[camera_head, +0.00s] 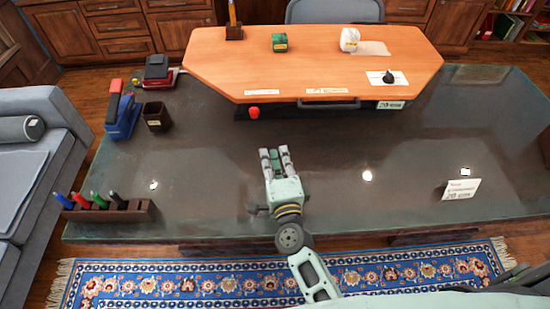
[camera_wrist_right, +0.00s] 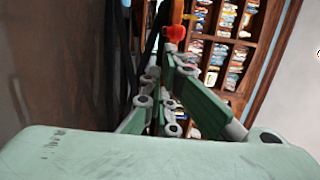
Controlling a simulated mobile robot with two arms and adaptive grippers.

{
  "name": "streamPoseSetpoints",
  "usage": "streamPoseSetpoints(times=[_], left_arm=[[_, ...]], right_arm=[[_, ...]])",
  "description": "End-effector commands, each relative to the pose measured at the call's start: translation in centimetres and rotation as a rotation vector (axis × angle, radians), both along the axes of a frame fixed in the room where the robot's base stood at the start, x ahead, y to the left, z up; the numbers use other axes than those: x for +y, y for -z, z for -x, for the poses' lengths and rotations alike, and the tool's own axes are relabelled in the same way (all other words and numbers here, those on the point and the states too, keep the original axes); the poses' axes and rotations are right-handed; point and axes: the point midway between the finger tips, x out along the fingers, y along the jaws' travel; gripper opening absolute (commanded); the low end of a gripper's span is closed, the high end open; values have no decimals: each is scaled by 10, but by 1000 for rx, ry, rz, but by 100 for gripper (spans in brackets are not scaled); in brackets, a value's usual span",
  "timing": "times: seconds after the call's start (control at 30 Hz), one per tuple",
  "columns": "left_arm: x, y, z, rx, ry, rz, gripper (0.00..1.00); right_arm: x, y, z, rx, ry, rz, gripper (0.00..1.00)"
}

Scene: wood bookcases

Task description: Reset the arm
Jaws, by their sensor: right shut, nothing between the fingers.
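My right gripper (camera_head: 274,155) is over the dark glass-topped table (camera_head: 350,205) in the head view, its fingers pointing away from me toward the orange desktop (camera_head: 320,60). Its fingers are shut with nothing between them. The wrist view shows the same green and grey fingers (camera_wrist_right: 166,75) from behind. A small red object (camera_head: 253,112) sits beyond the fingertips at the front edge of the orange top. A red shape (camera_wrist_right: 176,32) also shows past the fingertips in the wrist view. My left gripper is not in view.
A dark pen holder (camera_head: 130,213) with several pens stands at the table's left front. A blue and red stapler-like object (camera_head: 121,115) and a dark cup (camera_head: 156,116) stand at the back left. A white card (camera_head: 461,188) stands at right. The glass around the gripper is mostly clear.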

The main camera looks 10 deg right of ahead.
Motion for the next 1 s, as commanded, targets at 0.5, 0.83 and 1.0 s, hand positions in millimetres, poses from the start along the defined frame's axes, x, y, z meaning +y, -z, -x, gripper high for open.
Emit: streamPoseSetpoints(times=[0.5,0.83,1.0], left_arm=[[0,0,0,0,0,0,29],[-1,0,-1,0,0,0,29],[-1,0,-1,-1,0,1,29]], right_arm=[[17,-6,20,19,-136,138,0],[40,24,100,219,-623,763,0],[8,51,159,411,-824,1068,0]])
